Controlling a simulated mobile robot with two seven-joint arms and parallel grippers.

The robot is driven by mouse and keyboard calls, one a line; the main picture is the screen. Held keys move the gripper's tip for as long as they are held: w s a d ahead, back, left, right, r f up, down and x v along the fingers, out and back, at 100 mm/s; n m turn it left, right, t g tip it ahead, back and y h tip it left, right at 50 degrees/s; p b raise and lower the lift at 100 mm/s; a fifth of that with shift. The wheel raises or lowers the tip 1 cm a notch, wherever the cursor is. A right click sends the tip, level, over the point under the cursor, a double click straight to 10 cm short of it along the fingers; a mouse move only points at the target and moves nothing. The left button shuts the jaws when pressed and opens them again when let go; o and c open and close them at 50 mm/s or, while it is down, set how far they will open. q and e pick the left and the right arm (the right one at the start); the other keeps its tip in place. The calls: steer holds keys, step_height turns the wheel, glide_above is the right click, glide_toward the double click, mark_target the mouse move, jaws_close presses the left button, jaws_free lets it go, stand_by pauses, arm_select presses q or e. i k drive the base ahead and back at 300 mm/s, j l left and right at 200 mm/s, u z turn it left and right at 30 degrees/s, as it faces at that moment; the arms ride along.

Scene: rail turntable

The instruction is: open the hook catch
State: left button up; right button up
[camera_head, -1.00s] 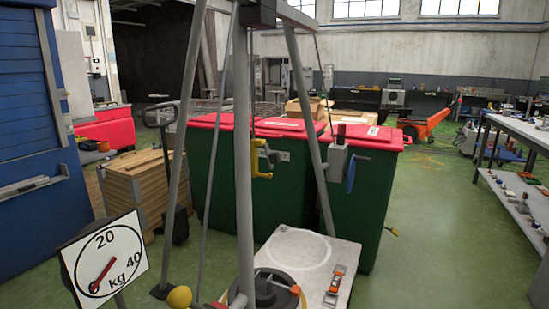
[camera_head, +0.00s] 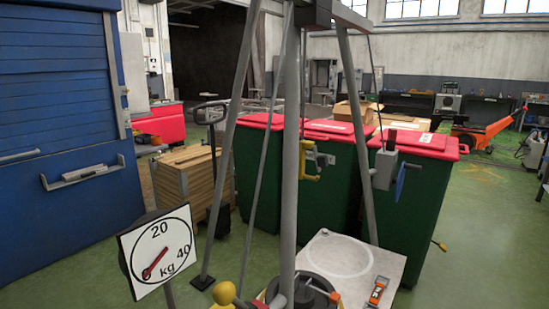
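A yellow hook-like part (camera_head: 307,160) shows at mid-height beside the grey upright post (camera_head: 290,170) of a tall frame. A small grey piece (camera_head: 325,159) is at its right side. The part is small here, and I cannot make out a catch on it or whether one is open or shut. Neither of my grippers is in view.
Below are a pale platform (camera_head: 345,253), a dark round weight (camera_head: 306,288) and a dial (camera_head: 158,252). Green bins (camera_head: 420,200) with red lids stand behind. Green floor is clear at right.

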mark_target(321, 160)
steer(key=i+l+u, duration=0.2)
steer(key=l+u, duration=0.25)
steer(key=i+l+u, duration=0.1)
steer(key=l+u, duration=0.3)
steer(key=l, duration=0.25)
steer(key=l+u, duration=0.45)
steer(key=l, duration=0.15)
